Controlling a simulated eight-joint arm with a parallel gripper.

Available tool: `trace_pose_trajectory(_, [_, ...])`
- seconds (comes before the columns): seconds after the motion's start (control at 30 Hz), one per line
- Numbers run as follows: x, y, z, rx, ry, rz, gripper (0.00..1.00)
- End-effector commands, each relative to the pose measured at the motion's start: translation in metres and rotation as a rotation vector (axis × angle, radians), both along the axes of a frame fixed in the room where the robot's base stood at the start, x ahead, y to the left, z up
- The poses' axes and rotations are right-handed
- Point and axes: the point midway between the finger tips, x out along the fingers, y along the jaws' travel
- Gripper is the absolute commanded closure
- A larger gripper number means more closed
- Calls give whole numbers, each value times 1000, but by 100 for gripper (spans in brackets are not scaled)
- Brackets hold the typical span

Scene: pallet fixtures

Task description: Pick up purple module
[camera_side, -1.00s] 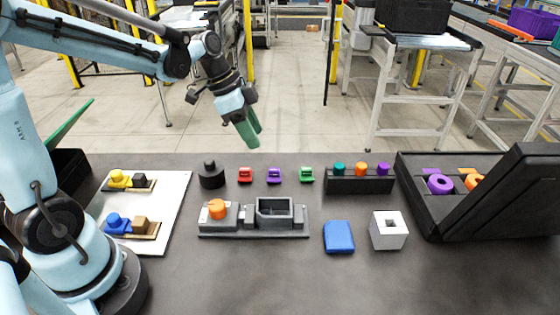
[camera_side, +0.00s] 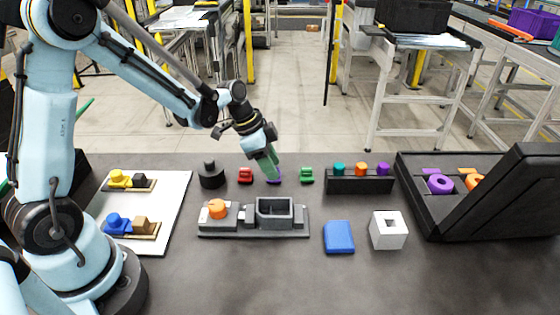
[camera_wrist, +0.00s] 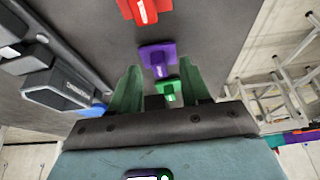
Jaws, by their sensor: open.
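The purple module (camera_side: 274,181) sits on the dark table between the red module (camera_side: 245,175) and the green module (camera_side: 307,175). In the side view my gripper (camera_side: 270,172) reaches down to it, and its green fingers cover most of the module. In the wrist view the purple module (camera_wrist: 158,57) lies just beyond and between the spread fingertips of my gripper (camera_wrist: 160,75). The gripper is open and empty. The red module (camera_wrist: 145,10) and the green module (camera_wrist: 168,91) line up with the purple one in the wrist view.
A grey fixture (camera_side: 254,230) with an orange knob stands in front of the modules. A black round part (camera_side: 211,178) is to the left, and a black rack (camera_side: 345,184) with coloured pegs is to the right. A blue block (camera_side: 339,237) and white cube (camera_side: 388,230) are nearer.

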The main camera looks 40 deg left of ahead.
Motion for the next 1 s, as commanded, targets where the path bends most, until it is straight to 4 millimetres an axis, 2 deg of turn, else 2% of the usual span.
trace_pose_trajectory(0.1, [2,-2,-6,1,-1,0,53])
trace_pose_trajectory(0.37, [2,-2,-7,0,0,1,53])
trace_pose_trajectory(0.67, [2,-2,-7,0,0,1,99])
trace_pose_trajectory(1.0, [2,-2,-7,0,0,1,100])
